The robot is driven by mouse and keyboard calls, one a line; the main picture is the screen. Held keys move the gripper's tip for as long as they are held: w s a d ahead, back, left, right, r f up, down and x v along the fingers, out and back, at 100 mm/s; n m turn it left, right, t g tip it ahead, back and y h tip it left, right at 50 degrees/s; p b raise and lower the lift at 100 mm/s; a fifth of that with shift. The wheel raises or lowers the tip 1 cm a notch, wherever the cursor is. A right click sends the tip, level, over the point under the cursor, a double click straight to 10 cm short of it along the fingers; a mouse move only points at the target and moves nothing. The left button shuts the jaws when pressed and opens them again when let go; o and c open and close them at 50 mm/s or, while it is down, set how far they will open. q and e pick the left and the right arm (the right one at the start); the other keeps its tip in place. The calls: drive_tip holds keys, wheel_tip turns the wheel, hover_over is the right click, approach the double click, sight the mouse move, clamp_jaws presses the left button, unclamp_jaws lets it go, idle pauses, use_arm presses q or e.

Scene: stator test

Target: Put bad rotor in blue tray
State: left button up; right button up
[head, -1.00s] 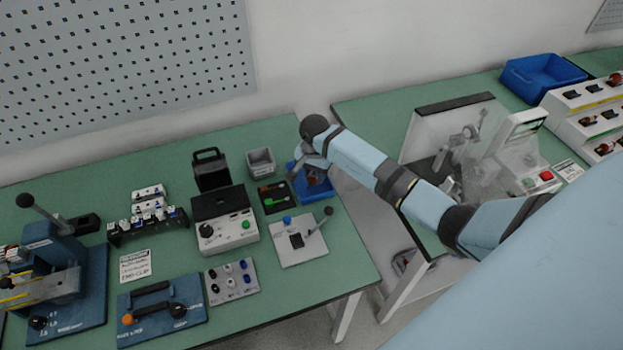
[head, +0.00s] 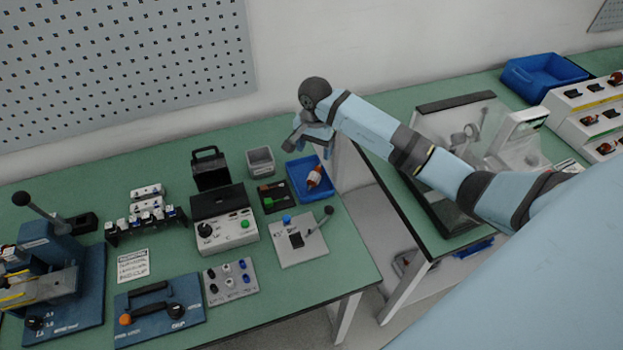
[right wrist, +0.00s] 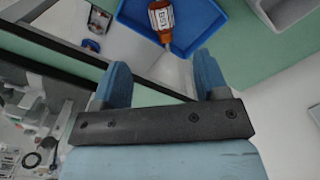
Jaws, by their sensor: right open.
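The blue tray (head: 300,187) sits near the right end of the left table, and it also shows in the right wrist view (right wrist: 215,22). One rotor (head: 314,177), orange-brown with a white end, lies in it; in the right wrist view the rotor (right wrist: 161,20) carries a label, and its shaft points toward the tray's near edge. My right gripper (head: 300,141) is above and behind the tray, clear of the rotor. In the right wrist view my right gripper (right wrist: 160,82) shows its blue fingers apart with nothing between them. My left gripper is not in view.
A grey bin (head: 260,161) and a black tray with green and red pieces (head: 274,196) stand left of the blue tray. A lever fixture (head: 304,238) is in front. Another blue bin (head: 543,76) is on the right table. A gap separates the tables.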

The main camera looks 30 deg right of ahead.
drive_tip(key=shift+r, duration=2.15)
drive_tip(key=s+a+f+m+y, duration=0.1)
drive_tip(key=s+a+f+y, duration=0.15)
drive_tip(key=a, duration=0.25)
drive_tip(key=s+a+f+m+y, duration=0.1)
drive_tip(key=a+y, duration=0.2)
drive_tip(key=a, duration=0.2)
drive_tip(key=s+a+r+m+t+y+p, duration=0.35)
drive_tip(key=s+a+m+t+y, duration=0.35)
drive_tip(key=a+m+y, duration=0.65)
drive_tip(key=s+d+f+n+t+h, duration=0.1)
drive_tip(key=s+f+n+h, duration=0.3)
drive_tip(key=n, duration=0.6)
drive_tip(key=s+d+f+n+t+h+p, duration=0.1)
drive_tip(key=s+d+f+n+h, duration=0.2)
drive_tip(key=n, duration=0.7)
drive_tip(key=s+d+f+n+t+h, duration=0.1)
drive_tip(key=s+d+f+n+h, duration=0.2)
drive_tip(key=s+f+n+h, duration=0.3)
drive_tip(key=shift+s+f+n+t+h, duration=0.2)
drive_tip(key=shift+s+n+h, duration=0.6)
drive_tip(key=shift+n, duration=0.3)
drive_tip(key=shift+s+f+n+t+h, duration=0.1)
drive_tip(key=shift+s+n+t+h, duration=0.1)
drive_tip(key=shift+s+n+h, duration=0.75)
